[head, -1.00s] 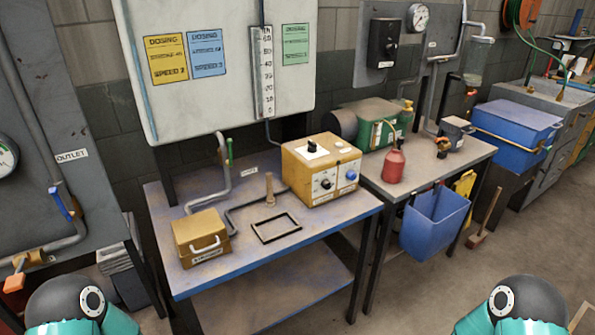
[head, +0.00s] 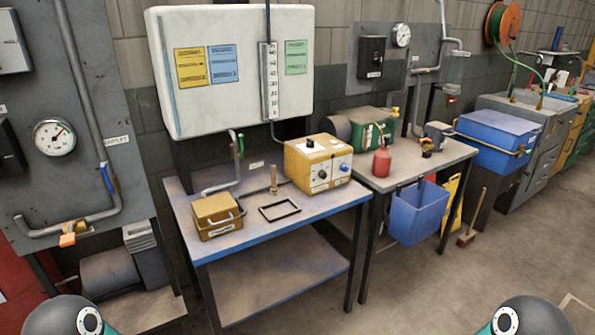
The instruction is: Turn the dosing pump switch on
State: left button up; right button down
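The dosing pump (head: 318,163) appears to be the yellow box with a pale front panel on the blue-edged bench. A black switch (head: 310,142) on a white plate sits on its top; its position is too small to tell. The front has a black knob (head: 322,174) and a blue knob (head: 343,167). My arms show only as dark rounded joints with teal parts at the bottom left and bottom right corners, well short of the bench. Both grippers are out of view.
The bench (head: 235,237) also holds a smaller yellow box (head: 217,215) with a handle, a black frame (head: 279,211) and a wooden peg (head: 273,180). A second table (head: 410,173) to the right carries a red bottle (head: 382,161) and a green machine (head: 372,129). Open floor lies in front.

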aim_at(310, 143)
jog(key=z, duration=0.4)
jog(key=i, duration=0.85)
jog(key=u, duration=2.15)
jog(key=i, duration=0.1)
jog(key=u, duration=1.35)
